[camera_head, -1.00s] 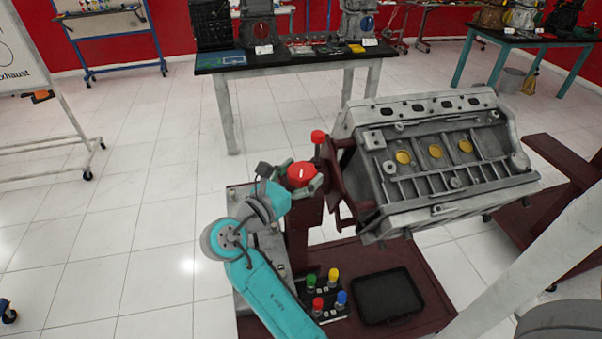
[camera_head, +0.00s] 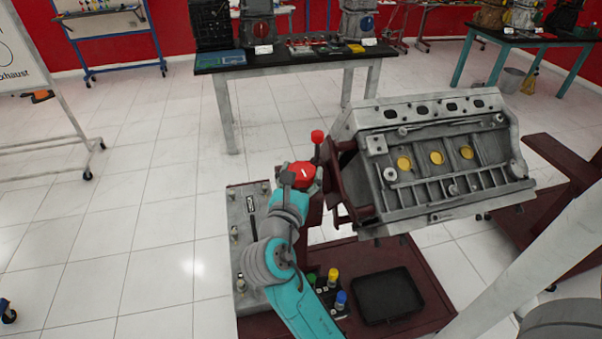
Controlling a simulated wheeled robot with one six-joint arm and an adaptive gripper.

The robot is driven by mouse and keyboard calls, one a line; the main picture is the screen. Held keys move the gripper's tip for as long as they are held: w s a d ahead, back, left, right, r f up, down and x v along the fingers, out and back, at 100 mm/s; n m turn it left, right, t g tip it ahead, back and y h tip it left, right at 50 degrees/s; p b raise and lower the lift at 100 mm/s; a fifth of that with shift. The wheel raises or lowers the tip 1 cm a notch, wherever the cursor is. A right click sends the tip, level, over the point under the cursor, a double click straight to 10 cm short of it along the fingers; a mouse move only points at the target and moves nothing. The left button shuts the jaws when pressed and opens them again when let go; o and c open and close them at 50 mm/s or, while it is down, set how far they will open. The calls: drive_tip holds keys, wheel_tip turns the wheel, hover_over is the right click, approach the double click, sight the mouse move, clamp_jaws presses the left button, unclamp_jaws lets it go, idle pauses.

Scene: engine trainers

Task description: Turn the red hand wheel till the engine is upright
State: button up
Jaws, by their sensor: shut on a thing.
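The red hand wheel (camera_head: 303,174) sits on top of the dark red stand post, left of the engine. My gripper (camera_head: 297,178) is at the wheel's near left side and is shut on it; its fingers are small and partly hidden by my wrist. The engine (camera_head: 437,158) is a grey block with yellow round plugs, held by the stand's bracket. It is tilted, with its face of yellow plugs turned toward the camera.
A red-knobbed lever (camera_head: 317,137) stands just behind the wheel. Below lie a black tray (camera_head: 386,296) and bottles with coloured caps (camera_head: 333,275) on the stand's base. A pale post (camera_head: 545,265) crosses the right foreground. A table (camera_head: 290,62) stands behind.

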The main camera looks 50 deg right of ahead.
drive_tip(key=n+t+y, duration=0.5)
drive_tip(key=t, duration=0.1)
drive_tip(key=shift+d, duration=0.1)
drive_tip(key=shift+n+t+y, duration=0.5)
drive_tip(key=shift+n+y, duration=0.1)
drive_tip(key=shift+y, duration=0.2)
drive_tip(key=o, duration=1.2)
drive_tip(key=shift+c, duration=0.2)
drive_tip(key=shift+m+g+h, duration=0.8)
drive_tip(key=shift+m+h, duration=0.1)
drive_tip(key=shift+h, duration=0.3)
